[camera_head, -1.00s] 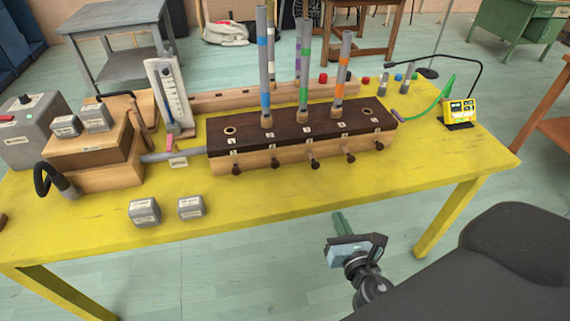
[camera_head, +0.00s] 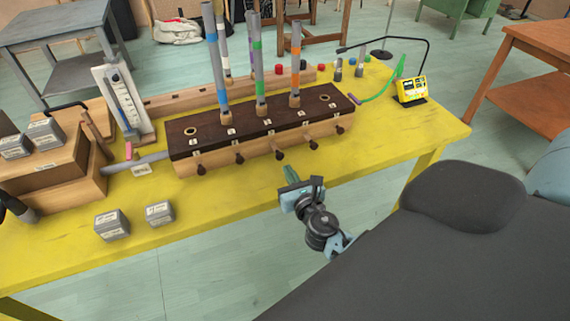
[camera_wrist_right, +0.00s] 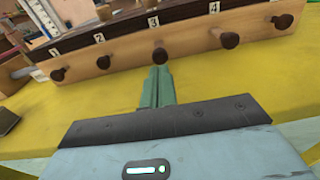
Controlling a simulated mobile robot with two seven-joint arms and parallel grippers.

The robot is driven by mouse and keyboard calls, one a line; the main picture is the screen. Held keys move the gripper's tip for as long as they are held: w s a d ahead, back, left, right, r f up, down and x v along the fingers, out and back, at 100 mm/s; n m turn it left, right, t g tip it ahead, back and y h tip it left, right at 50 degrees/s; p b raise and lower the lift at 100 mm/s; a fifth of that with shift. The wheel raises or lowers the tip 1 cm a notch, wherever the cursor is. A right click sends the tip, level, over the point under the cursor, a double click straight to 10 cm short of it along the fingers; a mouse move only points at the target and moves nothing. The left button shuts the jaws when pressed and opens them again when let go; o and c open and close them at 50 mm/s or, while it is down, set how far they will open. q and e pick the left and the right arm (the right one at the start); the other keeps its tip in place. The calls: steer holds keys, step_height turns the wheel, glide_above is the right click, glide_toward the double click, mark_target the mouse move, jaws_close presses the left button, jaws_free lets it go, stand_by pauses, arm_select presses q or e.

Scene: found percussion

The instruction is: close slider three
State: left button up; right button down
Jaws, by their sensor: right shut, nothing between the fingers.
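The wooden wind chest (camera_head: 262,131) has a dark top and a row of dark slider knobs along its front. Slider three's knob (camera_head: 279,155) is the middle one; it also shows below the label 3 in the wrist view (camera_wrist_right: 160,55). My right gripper (camera_head: 290,174) is in front of the chest, near the table's front edge. Its green fingers (camera_wrist_right: 157,83) are shut and empty, pointing at knob three. In the wrist view the fingertips appear just below the knob; I cannot tell whether they touch it. My left gripper is not in view.
Coloured-band pipes (camera_head: 259,75) stand on the chest. Neighbouring knobs two (camera_wrist_right: 103,62) and four (camera_wrist_right: 230,40) flank the fingers. Grey weights (camera_head: 112,224) lie on the yellow table (camera_head: 235,200) at the front left. A yellow meter (camera_head: 410,89) stands at the right.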

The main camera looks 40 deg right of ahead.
mark_target(281, 156)
steer(key=shift+x, duration=1.85)
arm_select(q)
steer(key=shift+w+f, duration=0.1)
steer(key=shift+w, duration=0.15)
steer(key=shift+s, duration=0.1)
arm_select(e)
steer(key=shift+w+d, duration=0.1)
steer(key=shift+w, duration=0.25)
steer(key=x, duration=0.2)
steer(key=shift+w, duration=0.4)
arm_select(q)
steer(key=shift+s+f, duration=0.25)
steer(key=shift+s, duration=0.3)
arm_select(e)
steer(key=shift+d+r, duration=0.1)
steer(key=shift+r, duration=0.1)
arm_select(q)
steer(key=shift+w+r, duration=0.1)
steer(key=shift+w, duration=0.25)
arm_select(e)
steer(key=shift+w+r, duration=0.1)
